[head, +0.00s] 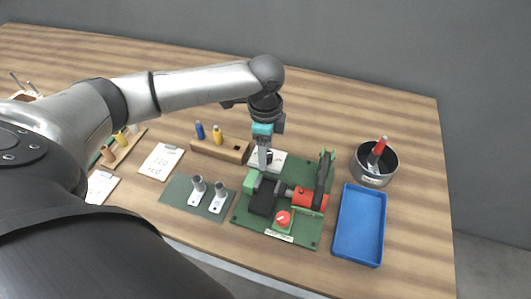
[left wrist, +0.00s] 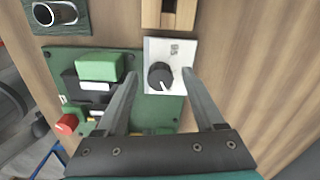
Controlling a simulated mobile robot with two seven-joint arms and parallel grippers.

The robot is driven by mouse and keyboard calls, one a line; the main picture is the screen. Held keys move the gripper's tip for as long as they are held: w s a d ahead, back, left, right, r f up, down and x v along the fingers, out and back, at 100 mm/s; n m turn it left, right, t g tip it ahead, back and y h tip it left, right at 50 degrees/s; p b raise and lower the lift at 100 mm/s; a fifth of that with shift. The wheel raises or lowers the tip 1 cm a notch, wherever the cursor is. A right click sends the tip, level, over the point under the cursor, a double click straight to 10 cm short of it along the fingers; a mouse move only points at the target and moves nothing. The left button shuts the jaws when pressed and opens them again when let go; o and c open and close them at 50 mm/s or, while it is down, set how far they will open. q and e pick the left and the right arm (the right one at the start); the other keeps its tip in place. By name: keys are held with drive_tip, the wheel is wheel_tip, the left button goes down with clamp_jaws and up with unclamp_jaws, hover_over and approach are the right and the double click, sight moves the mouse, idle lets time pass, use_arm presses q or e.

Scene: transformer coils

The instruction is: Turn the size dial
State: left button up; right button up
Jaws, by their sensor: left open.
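The size dial (left wrist: 161,76) is a round dark knob with a white pointer line, on a white plate (left wrist: 183,52) with small lettering. In the left wrist view, my left gripper (left wrist: 157,72) is open, with its two fingers reaching to either side of the dial; I cannot tell whether they touch it. In the head view my left gripper (head: 263,168) points down over the white plate (head: 279,163) and hides part of the dial. My right gripper is not in view.
The green machine base (head: 240,217) carries a red button (head: 283,218) and a red-and-black part (head: 308,199). A blue tray (head: 378,226), a metal pot (head: 358,163), a wooden block with bottles (head: 205,146) and a mat with metal tubes (head: 177,190) stand around it.

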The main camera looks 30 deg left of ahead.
use_arm(q)
drive_tip(key=shift+f, duration=0.35)
clamp_jaws()
idle(0.4)
